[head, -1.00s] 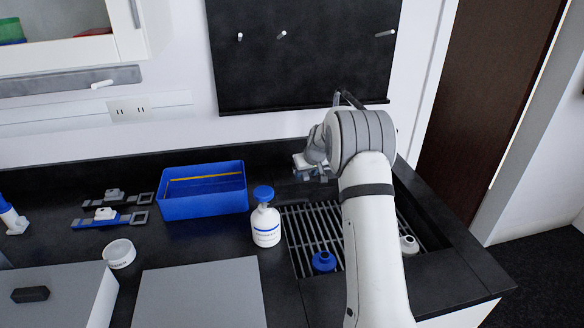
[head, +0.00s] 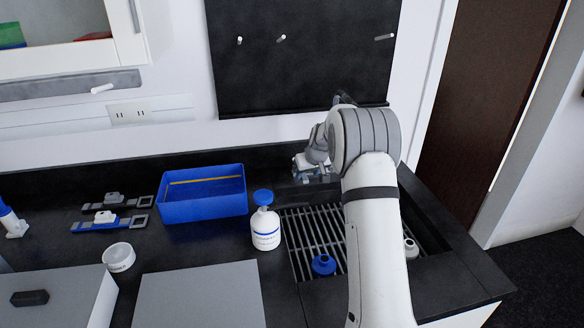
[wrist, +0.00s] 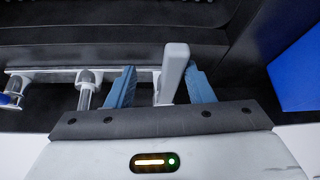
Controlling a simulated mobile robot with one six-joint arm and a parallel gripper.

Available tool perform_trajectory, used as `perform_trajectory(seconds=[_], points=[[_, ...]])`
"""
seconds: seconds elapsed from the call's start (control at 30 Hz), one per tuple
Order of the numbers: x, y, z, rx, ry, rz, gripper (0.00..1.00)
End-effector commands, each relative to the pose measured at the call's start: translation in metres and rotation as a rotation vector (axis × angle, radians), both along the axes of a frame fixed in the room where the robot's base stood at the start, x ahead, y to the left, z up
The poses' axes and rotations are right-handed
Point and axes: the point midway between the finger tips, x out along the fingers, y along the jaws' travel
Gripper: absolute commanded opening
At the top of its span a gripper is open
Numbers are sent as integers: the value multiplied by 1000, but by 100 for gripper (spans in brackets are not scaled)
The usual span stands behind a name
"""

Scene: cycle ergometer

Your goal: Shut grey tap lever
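The grey tap lever (wrist: 173,72) stands up in the wrist view, between the two blue fingers of my gripper (wrist: 160,72). The gripper is open. The lever is close to the right finger, with a wider gap to the left finger; I cannot tell whether it touches. The lever rises from a pale horizontal bar (wrist: 60,75), which also carries a metal fitting (wrist: 88,88). In the head view my gripper (head: 308,172) is at the back of the sink, partly hidden by my arm, and the lever cannot be made out.
A blue-handled part (wrist: 8,99) is at the wrist view's left edge. A blue bin (head: 203,207) stands left of my gripper, with a white bottle (head: 266,230) in front. The sink grate (head: 300,235) holds a blue piece (head: 323,265) and a white one (head: 411,248).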

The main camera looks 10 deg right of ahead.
Motion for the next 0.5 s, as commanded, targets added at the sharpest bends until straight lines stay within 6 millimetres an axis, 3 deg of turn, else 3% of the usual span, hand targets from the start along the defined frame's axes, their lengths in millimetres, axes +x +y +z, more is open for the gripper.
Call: perform_trajectory(seconds=[0.5], points=[[-24, -4, 47, -1, -3, -1, 44]])
